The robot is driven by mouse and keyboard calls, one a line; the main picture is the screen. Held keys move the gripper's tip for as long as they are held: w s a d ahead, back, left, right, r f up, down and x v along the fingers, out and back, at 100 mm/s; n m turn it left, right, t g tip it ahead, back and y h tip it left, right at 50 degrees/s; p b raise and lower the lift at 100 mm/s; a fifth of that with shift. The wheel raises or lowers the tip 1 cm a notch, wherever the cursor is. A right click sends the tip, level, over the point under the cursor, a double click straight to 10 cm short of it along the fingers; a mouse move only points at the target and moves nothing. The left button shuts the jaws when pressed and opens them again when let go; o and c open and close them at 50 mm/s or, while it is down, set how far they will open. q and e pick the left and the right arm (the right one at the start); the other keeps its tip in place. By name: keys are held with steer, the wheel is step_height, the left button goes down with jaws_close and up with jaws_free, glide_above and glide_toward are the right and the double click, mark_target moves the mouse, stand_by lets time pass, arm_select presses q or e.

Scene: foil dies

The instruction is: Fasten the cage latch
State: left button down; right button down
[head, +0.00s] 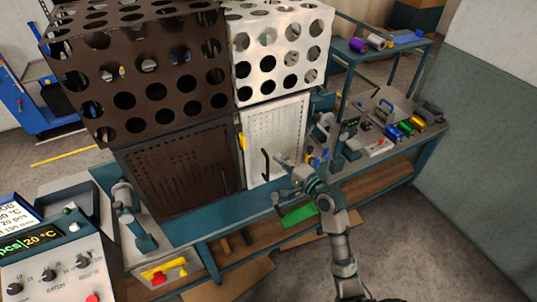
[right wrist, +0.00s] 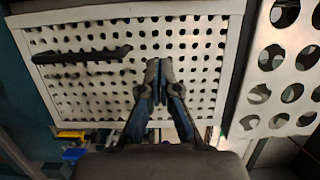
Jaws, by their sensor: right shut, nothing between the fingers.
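The cage has a white perforated door (head: 281,118) with a dark bar handle (head: 265,166), and it looks closed in its frame. The door (right wrist: 200,50) and handle (right wrist: 82,56) also show in the right wrist view. A small yellow piece (head: 242,142) sits at the door's left edge; I cannot tell whether it is the latch. My right gripper (head: 280,161) is shut and empty in front of the door's lower part, right of the handle. Its fingertips (right wrist: 159,70) point at the perforated panel; I cannot tell whether they touch. My left gripper is not in view.
A brown perforated door (head: 180,172) stands left of the white one. White (head: 280,52) and brown (head: 140,70) guards with round holes rise above. Tools and coloured cylinders (head: 392,131) crowd the bench at right. A control box (head: 55,258) stands front left.

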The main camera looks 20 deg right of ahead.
mark_target(250, 142)
steer(key=p+x, duration=0.1)
steer(key=x, duration=0.8)
steer(key=a+p, duration=0.1)
steer(key=a, duration=0.1)
steer(key=shift+s+a, duration=0.1)
steer(key=shift+a, duration=0.15)
steer(key=shift+s+a+p, duration=0.2)
steer(key=shift+a+p, duration=0.15)
steer(key=shift+a, duration=0.45)
steer(key=shift+w+f, duration=0.15)
